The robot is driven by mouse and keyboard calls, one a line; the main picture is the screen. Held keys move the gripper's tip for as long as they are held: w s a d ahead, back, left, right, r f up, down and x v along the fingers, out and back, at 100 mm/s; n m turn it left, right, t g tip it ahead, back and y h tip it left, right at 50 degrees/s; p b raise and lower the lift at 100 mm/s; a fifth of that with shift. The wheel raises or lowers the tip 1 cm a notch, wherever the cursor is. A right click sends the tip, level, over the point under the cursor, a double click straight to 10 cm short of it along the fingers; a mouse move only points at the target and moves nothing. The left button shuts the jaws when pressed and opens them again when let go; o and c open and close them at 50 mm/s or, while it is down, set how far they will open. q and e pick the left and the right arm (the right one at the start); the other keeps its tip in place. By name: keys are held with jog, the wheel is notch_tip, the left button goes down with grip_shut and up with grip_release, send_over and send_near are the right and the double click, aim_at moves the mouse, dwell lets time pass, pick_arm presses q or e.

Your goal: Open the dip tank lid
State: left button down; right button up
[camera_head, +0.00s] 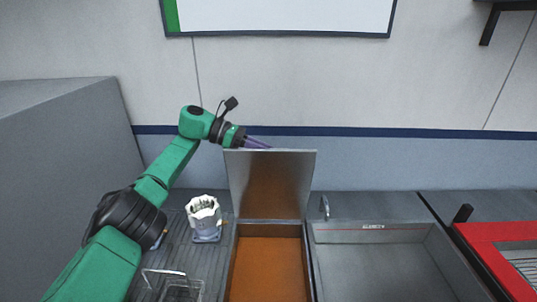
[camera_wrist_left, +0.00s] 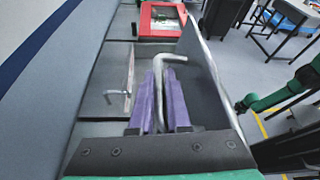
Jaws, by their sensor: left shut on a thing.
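The dip tank lid (camera_head: 271,184) is a flat grey metal plate. It stands about upright at the back of the open dip tank (camera_head: 232,262), whose inside is orange-brown. My left gripper (camera_head: 257,143) is at the lid's top edge, behind it in the head view. In the left wrist view, its purple fingers (camera_wrist_left: 161,92) are shut on the lid's bent grey handle (camera_wrist_left: 172,58). The lid plate (camera_wrist_left: 207,75) shows beside the fingers there. The fingertips are partly hidden by the lid in the head view. My right gripper does not show clearly in either view.
A white machined housing (camera_head: 204,216) stands on the ribbed drainboard left of the tank. A wire basket (camera_head: 180,290) sits in front of it. A grey sink (camera_head: 380,231) with a tap (camera_head: 324,207) is on the right, then a red-framed unit (camera_head: 497,245). The wall is close behind.

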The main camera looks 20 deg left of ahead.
pick_arm(q)
jog(key=shift+w+a+r, duration=0.1)
jog(key=shift+w+a, duration=0.1)
jog(key=shift+w, duration=0.55)
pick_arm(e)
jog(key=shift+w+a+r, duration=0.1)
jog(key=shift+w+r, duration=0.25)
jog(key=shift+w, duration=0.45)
pick_arm(q)
jog(key=c, duration=0.9)
grip_release()
jog(key=shift+s, duration=0.1)
jog(key=shift+f, duration=0.2)
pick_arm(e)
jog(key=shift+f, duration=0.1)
